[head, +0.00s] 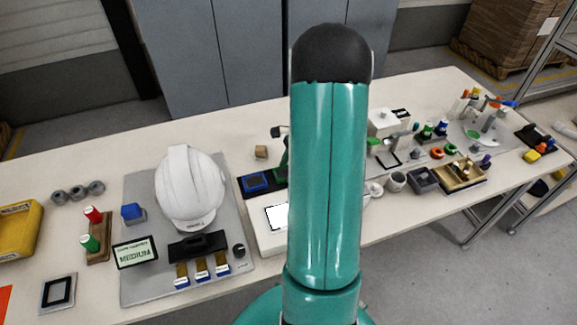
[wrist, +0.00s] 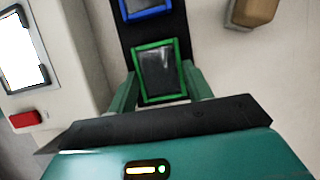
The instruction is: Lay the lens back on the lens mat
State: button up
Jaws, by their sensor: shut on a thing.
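The green-framed lens (wrist: 160,72) has a dark, clear pane and sits between the two green fingers of my gripper (wrist: 161,88), which is shut on it. The black lens mat (wrist: 141,32) lies under and around it. I cannot tell whether the lens touches the mat or is just above it. A blue-framed lens (wrist: 146,9) lies on the mat beyond it. In the head view the mat (head: 240,187) shows with the blue-framed lens (head: 255,181) on it. A bit of green (head: 281,174) shows there beside my arm, which hides most of the gripper.
A white device (wrist: 70,55) with a lit screen (wrist: 24,62) and red button (wrist: 25,119) stands close left of my gripper. A brown block (wrist: 252,12) lies at upper right. In the head view a white helmet (head: 190,187) stands on a grey mat (head: 150,285) to the left.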

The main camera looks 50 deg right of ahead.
jog(key=shift+f, duration=0.15)
jog(key=o, duration=1.1)
jog(key=v, duration=1.3)
jog(key=shift+s+d+r, duration=0.1)
jog(key=shift+r, duration=0.3)
